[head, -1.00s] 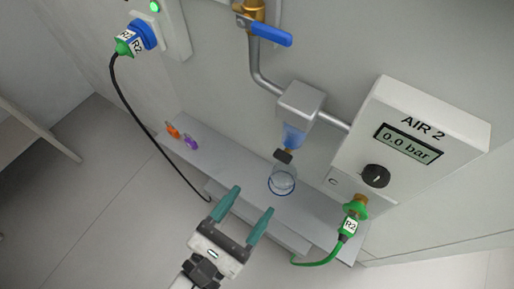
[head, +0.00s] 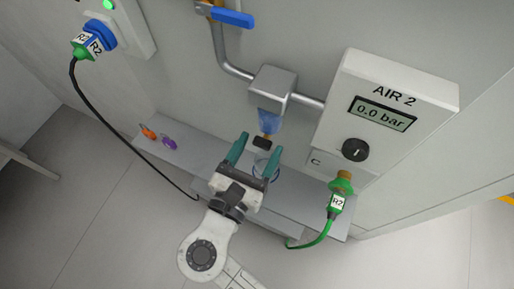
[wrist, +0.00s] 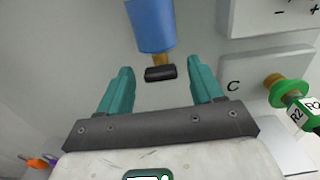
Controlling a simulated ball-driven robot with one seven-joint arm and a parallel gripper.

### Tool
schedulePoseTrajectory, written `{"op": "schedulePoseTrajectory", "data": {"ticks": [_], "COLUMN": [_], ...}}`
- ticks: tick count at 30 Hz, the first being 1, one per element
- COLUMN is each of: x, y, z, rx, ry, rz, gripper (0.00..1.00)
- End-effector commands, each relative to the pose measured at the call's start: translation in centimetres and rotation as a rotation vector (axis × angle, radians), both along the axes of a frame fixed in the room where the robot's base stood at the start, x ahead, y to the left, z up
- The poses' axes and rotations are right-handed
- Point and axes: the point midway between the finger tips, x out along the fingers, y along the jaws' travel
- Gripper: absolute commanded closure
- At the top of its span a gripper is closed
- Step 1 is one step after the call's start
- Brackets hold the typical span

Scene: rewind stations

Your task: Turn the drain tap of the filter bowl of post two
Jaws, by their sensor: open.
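The filter bowl (head: 269,121) is a blue translucent cup hanging under a grey block on the pipe. Its drain tap (head: 262,142) is a small dark piece at the bottom of the bowl. In the wrist view the bowl (wrist: 152,27) hangs at the top, and the dark tap (wrist: 160,73) shows just ahead of the gap between the fingers. My gripper (head: 256,152) is open and empty, with teal fingers pointing toward the tap. The fingers also show in the wrist view (wrist: 160,82), one on each side of the tap, apart from it.
A clear cup (head: 264,166) stands on the grey shelf (head: 195,157) below the bowl, partly hidden by my gripper. The AIR 2 box (head: 385,110) reads 0.0 bar, with a green R2 connector (head: 338,201) below. Orange and purple pieces (head: 158,137) lie at left. A blue-handled valve (head: 232,17) is above.

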Motion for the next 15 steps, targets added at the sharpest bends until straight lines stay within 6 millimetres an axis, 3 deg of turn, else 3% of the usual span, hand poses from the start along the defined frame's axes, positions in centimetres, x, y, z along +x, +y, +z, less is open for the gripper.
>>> {"op": "schedulePoseTrajectory", "data": {"ticks": [5,15], "x": [-0.01,-0.03], "y": [0.00,0.01], "z": [0.01,0.02], "rx": [0.000,0.000], "ry": [0.000,0.000], "rz": [0.000,0.000], "gripper": [0.36,0.69]}}
